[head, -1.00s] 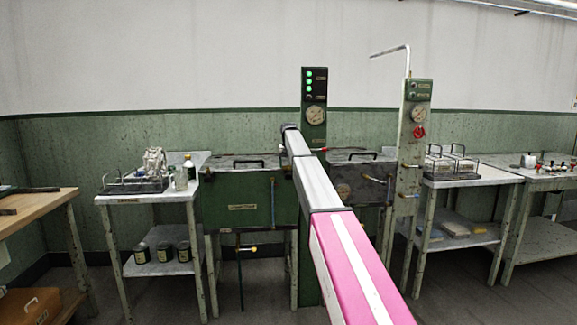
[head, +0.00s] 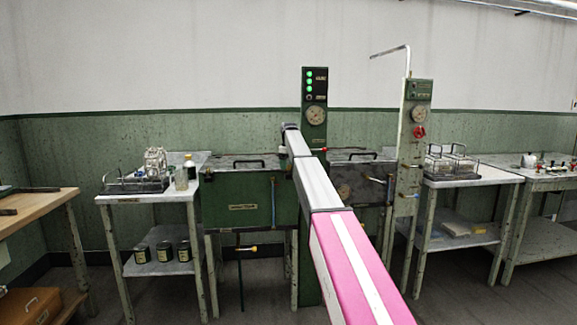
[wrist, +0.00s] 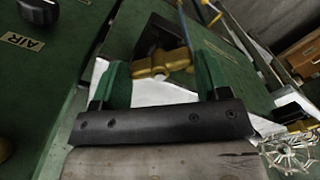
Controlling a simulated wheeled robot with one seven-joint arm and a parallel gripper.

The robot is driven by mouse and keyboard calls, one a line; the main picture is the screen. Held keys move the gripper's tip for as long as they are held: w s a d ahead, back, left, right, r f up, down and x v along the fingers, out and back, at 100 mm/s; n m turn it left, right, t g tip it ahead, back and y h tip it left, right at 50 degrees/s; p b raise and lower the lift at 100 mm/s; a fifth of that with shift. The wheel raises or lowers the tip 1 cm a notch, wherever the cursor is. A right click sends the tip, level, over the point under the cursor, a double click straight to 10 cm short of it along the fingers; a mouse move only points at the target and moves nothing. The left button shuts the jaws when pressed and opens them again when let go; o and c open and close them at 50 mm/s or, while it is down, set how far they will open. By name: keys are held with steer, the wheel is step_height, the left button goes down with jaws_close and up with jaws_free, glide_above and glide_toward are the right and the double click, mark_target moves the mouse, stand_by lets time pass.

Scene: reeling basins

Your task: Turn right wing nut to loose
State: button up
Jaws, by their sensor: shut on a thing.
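A brass wing nut (wrist: 160,64) shows in the wrist view between my gripper's two green finger pads. My gripper (wrist: 163,78) is shut on it, with the pads on either side of the brass. The wing nut is tilted in this picture, and its far side is partly hidden. In the head view my pink and grey arm reaches toward the green basins, and its far end hides the wing nut and my fingertips.
The left green basin (head: 240,204) and the right dark basin (head: 358,184) stand at the wall. A gauge panel (head: 314,132) rises between them. A pipe post (head: 411,140) stands right of my arm. Side tables (head: 140,196) and (head: 475,177) flank the basins. The floor in front is clear.

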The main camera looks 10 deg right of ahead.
steer(key=n, duration=0.4)
steer(key=shift+w+d+r, duration=0.15)
steer(key=shift+d, duration=0.05)
steer(key=shift+w+n, duration=0.1)
steer(key=shift+n, duration=2.1)
steer(key=o, duration=0.9)
steer(key=shift+c, duration=0.2)
steer(key=shift+a, duration=0.1)
steer(key=shift+r, duration=0.1)
step_height(320, 180, up, 10)
steer(key=shift+r, duration=0.25)
